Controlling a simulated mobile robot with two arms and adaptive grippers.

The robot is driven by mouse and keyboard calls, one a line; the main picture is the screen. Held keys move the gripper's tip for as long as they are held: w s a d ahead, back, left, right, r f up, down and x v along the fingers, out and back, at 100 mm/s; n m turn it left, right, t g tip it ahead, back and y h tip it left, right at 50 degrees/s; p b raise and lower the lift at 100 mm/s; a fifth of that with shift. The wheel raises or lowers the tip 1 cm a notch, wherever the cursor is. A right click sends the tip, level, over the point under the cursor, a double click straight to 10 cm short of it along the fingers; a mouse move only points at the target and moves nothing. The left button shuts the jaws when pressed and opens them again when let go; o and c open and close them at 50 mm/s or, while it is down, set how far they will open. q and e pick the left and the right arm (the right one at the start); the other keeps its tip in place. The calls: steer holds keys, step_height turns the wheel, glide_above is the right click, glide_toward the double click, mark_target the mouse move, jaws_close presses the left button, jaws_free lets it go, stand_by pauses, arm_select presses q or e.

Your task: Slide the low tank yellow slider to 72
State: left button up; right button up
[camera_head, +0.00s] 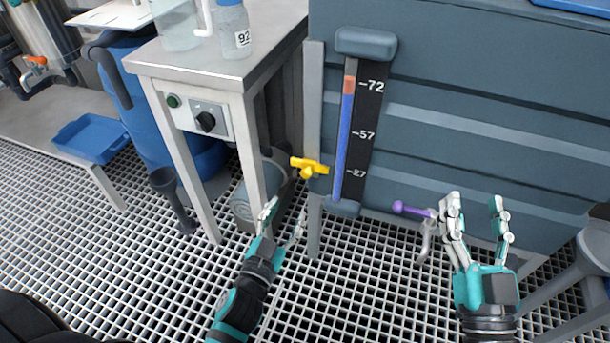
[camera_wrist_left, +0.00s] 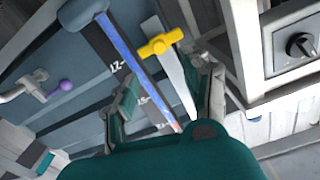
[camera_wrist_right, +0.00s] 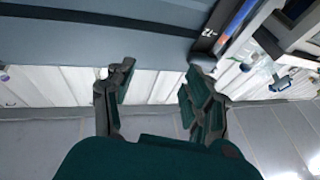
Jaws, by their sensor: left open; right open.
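The yellow slider (camera_head: 309,167) sits just left of the tank's level gauge (camera_head: 357,130), about level with the 27 mark. The gauge carries the marks 72, 57 and 27. Its blue column rises to an orange-red top part near 72. My left gripper (camera_head: 285,212) is open and empty, below and left of the slider. In the left wrist view the slider (camera_wrist_left: 160,42) lies ahead, on or over a pale upright strip beside the gauge. My right gripper (camera_head: 474,205) is open and empty in front of the tank's lower right part.
A purple-handled valve (camera_head: 413,210) sticks out below the tank, close to my right gripper's left finger. A steel table (camera_head: 215,75) with bottles and a black knob (camera_head: 205,121) stands left of the gauge. A blue tray (camera_head: 90,137) lies at far left. Grating floor is clear in front.

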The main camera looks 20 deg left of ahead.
mark_target(305, 176)
arm_select(q)
steer(key=w+b, duration=0.1)
steer(key=w, duration=1.1)
steer(key=shift+d+f+b, duration=0.1)
steer(key=shift+d+b, duration=0.1)
steer(key=shift+b, duration=0.15)
steer(key=shift+w, duration=0.75)
arm_select(e)
steer(key=s+r+t+y, duration=0.1)
steer(key=s+r+t, duration=0.4)
steer(key=r, duration=0.1)
steer(key=shift+d+r+y, duration=0.15)
steer(key=shift+r+y, duration=0.2)
steer(key=shift+y, duration=0.05)
arm_select(q)
steer(key=shift+c, duration=0.2)
jaws_close()
